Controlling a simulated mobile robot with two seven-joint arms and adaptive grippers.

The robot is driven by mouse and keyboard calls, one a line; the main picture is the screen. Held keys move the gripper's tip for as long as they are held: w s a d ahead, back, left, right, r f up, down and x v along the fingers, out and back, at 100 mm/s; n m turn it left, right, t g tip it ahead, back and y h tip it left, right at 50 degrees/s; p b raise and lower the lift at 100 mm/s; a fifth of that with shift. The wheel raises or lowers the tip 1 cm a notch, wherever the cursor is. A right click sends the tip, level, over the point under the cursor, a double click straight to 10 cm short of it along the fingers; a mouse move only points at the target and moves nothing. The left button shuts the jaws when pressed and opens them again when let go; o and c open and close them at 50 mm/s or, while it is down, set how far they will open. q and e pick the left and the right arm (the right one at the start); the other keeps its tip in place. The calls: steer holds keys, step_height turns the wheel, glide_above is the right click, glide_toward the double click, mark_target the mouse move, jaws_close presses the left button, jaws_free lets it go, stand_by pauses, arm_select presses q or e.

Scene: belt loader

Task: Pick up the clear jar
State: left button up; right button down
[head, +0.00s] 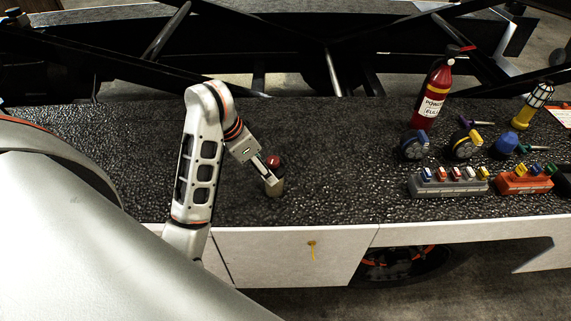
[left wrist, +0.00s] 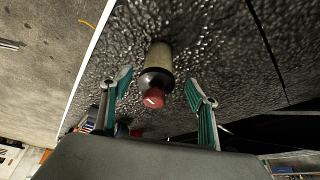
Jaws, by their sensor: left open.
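The jar (head: 274,186) stands upright on the black textured surface (head: 320,175), near its front edge. It is a small pale, yellowish cylinder with a red top. In the left wrist view the jar (left wrist: 159,57) shows a dark collar and a red knob pointing toward the camera. My left gripper (head: 263,166) reaches down to the jar's top from the upper left. In the left wrist view my left gripper (left wrist: 158,84) is open, with one finger on each side of the jar and visible gaps between. My right gripper is in neither view.
On the right stand a red fire extinguisher (head: 432,95), a yellow lantern (head: 530,105), round tape-like items (head: 414,146), a grey block (head: 447,183) and a red block (head: 525,181) with coloured clips. The surface around the jar is clear. A white panel (head: 290,255) runs below the front edge.

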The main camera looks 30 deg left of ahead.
arm_select(q)
steer(key=b+x, duration=0.1)
steer(key=x, duration=0.1)
steer(key=shift+w+d+f, duration=0.15)
steer(key=shift+d+f, duration=0.05)
steer(key=shift+f, duration=0.15)
steer(key=shift+d+f+b, duration=0.1)
steer(key=shift+f+b, duration=0.2)
steer(key=shift+b, duration=0.1)
steer(key=b+x, duration=0.1)
steer(key=x, duration=0.3)
steer(key=shift+w, duration=0.1)
steer(key=shift+f, duration=0.1)
steer(key=c, duration=1.4)
steer(key=shift+w, duration=0.1)
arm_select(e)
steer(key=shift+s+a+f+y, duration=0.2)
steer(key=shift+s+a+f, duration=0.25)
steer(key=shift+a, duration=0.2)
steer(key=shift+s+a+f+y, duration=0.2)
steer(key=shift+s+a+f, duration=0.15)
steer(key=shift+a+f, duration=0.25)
arm_select(q)
steer(key=shift+c, duration=0.6)
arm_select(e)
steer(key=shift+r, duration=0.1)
